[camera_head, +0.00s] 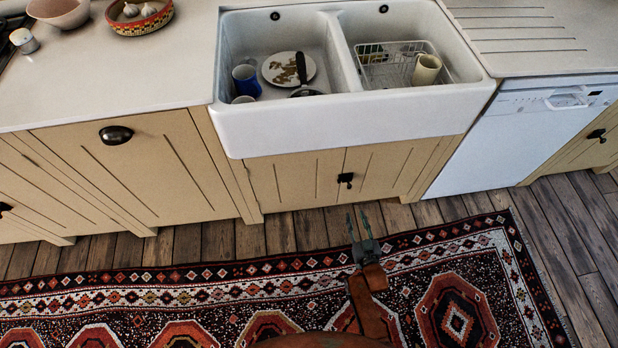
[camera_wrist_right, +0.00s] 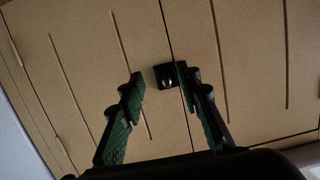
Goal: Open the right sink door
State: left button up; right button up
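The tan right sink door (camera_head: 385,170) is under the white double sink and looks closed, flush with the left sink door (camera_head: 292,178). Its dark knob (camera_head: 346,179) sits beside the seam between the two doors. My right gripper (camera_head: 357,220) is open and empty in front of the doors, fingers towards them. In the right wrist view the right gripper (camera_wrist_right: 162,92) has its fingers spread, and the knob (camera_wrist_right: 166,76) shows near and between the fingertips. One fingertip partly overlaps the knob's edge. The head view shows the fingertips apart from the knob. My left gripper is not in view.
A white dishwasher (camera_head: 522,128) stands right of the sink doors, and a tan cabinet (camera_head: 130,170) stands left. The sink (camera_head: 345,118) above holds dishes. The wooden floor (camera_head: 290,230) and patterned rug (camera_head: 200,290) before the doors look free of loose objects.

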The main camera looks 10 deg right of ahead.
aim_at(350, 187)
jog(key=w+r+b, duration=0.1)
jog(key=w, duration=0.1)
jog(key=w+r+t+b, duration=0.1)
jog(key=w+r, duration=0.1)
jog(key=w+r+t+b, duration=0.1)
jog(key=w, duration=0.1)
jog(key=shift+w+a+r, duration=0.15)
jog(key=shift+a, duration=0.15)
jog(key=w+b, duration=0.1)
jog(key=w, duration=0.1)
jog(key=w+b, duration=0.1)
jog(key=w, duration=0.2)
jog(key=shift+w+f+b, duration=0.2)
jog(key=shift+w+b, duration=0.1)
jog(key=shift+w, duration=0.05)
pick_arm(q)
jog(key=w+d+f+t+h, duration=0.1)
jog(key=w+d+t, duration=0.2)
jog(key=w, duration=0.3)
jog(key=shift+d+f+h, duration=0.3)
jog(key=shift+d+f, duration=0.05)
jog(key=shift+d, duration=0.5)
pick_arm(e)
jog(key=shift+w+r, duration=0.2)
jog(key=shift+w, duration=0.35)
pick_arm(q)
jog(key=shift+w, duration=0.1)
pick_arm(e)
jog(key=shift+c, duration=0.4)
grip_shut()
